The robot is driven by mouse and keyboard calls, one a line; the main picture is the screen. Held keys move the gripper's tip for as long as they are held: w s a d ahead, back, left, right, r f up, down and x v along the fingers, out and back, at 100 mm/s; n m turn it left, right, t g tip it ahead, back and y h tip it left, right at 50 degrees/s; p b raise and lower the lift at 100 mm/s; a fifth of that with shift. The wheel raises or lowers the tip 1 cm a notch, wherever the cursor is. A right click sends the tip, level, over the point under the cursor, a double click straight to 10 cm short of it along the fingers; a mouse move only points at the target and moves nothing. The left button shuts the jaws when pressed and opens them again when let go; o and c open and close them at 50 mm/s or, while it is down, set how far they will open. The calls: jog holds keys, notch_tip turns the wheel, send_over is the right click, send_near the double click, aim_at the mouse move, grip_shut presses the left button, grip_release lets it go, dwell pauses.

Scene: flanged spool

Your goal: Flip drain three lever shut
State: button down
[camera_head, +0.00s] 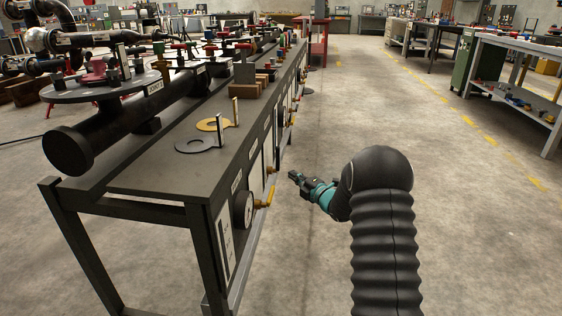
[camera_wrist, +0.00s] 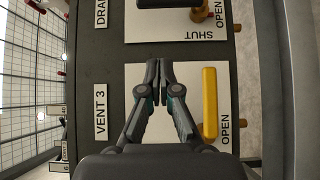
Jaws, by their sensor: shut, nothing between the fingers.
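My gripper (camera_head: 297,178) is beside the right face of the long dark bench in the head view, apart from it. In the wrist view my gripper (camera_wrist: 158,65) has its fingertips together and empty, in front of a white plate (camera_wrist: 140,75) labelled VENT 3. A yellow lever (camera_wrist: 209,102) on that plate stands right of the fingers, beside the word OPEN. Above it, a second plate (camera_wrist: 150,30) carries SHUT and OPEN, with a label starting "DRA"; its number is cut off. A brass lever part (camera_wrist: 200,14) there is only partly in view.
The bench (camera_head: 160,175) has a black pipe (camera_head: 110,135) and flat ring gaskets (camera_head: 200,145) on top. A yellow lever (camera_head: 264,199) and a round gauge (camera_head: 243,210) stick out from its side. The floor aisle (camera_head: 440,200) to the right is clear.

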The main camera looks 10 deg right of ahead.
jog(key=w+d+x, duration=0.1)
jog(key=d+x, duration=0.1)
jog(key=x, duration=1)
jog(key=shift+w+d+p, duration=0.15)
jog(key=shift+d+p, duration=0.15)
jog(key=shift+p, duration=0.05)
